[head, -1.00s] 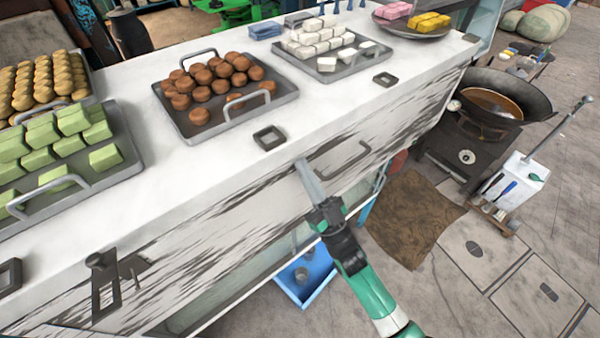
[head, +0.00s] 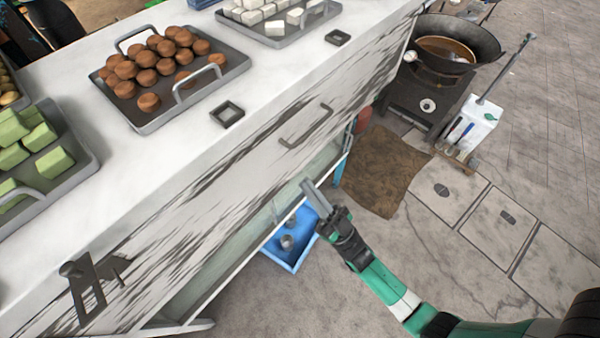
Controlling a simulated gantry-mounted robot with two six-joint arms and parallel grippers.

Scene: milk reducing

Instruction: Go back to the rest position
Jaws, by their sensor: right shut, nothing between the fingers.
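My right gripper (head: 307,186) is shut and empty. It hangs in the air in front of the counter's side, over the blue crate in the head view. Its green, black and white arm comes in from the lower right. The white counter (head: 218,165) with black streaks on its front runs from lower left to upper right. My left gripper is not in view.
A tray (head: 168,118) of brown round cakes, a tray of green blocks (head: 50,160) and a tray of white blocks (head: 285,28) stand on the counter. A blue crate (head: 290,262) stands below. A wok (head: 470,40) and a brown mat (head: 385,170) lie beyond. The paved floor at right is open.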

